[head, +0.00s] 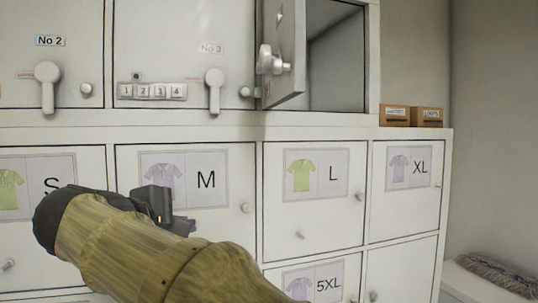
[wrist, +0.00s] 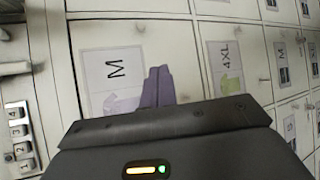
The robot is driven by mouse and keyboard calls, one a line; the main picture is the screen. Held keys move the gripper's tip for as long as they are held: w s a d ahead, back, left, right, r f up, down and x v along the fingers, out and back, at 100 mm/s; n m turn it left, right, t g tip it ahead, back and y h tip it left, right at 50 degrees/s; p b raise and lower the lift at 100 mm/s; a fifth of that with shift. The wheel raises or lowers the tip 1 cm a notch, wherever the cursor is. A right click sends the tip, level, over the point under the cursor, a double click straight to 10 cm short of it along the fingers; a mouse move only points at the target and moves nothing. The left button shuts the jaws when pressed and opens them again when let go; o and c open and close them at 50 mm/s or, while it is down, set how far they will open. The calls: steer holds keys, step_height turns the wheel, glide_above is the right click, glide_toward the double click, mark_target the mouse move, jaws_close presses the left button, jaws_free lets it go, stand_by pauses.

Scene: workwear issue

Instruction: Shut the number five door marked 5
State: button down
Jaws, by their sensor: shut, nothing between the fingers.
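One door (head: 284,50) in the upper row stands swung open toward me, with a round knob (head: 272,62) on the face turned to the left. The open compartment (head: 338,62) beside it looks empty in the part I see. I cannot read a number 5 on this door. My gripper (head: 184,226) is low and to the left of it, in front of the door marked M (head: 206,180). In the wrist view, its purple fingers (wrist: 158,86) are together and empty, over the M door. I cannot tell whether they touch it.
Doors No 2 (head: 50,90) and No 3 (head: 160,55) are shut, with lever handles sticking out. Size-marked doors such as L (head: 316,215) and XL (head: 408,195) below are shut. Two small brown boxes (head: 394,115) (head: 428,117) sit on the ledge right of the open compartment.

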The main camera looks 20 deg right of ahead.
steer(key=s+r+m+h, duration=0.3)
steer(key=s+r, duration=0.5)
steer(key=r, duration=0.3)
steer(key=s+r+m+h+p, duration=0.1)
steer(key=s+r+m+h, duration=0.2)
steer(key=s+r, duration=0.5)
step_height(320, 180, up, 4)
steer(key=shift+s+f+m, duration=0.1)
steer(key=shift+s+m, duration=0.05)
steer(key=shift+m, duration=0.15)
steer(key=shift+d+p, duration=0.25)
steer(key=shift+p, duration=0.05)
steer(key=p, duration=0.2)
glide_toward(286, 92)
steer(key=w, duration=0.4)
steer(key=d, duration=0.1)
steer(key=d+p, duration=0.1)
steer(key=d, duration=0.1)
steer(key=d+p, duration=0.1)
steer(key=shift+s+d+r, duration=0.25)
steer(key=shift+s+d, duration=0.05)
steer(key=shift+d, duration=0.05)
steer(key=shift+w, duration=0.15)
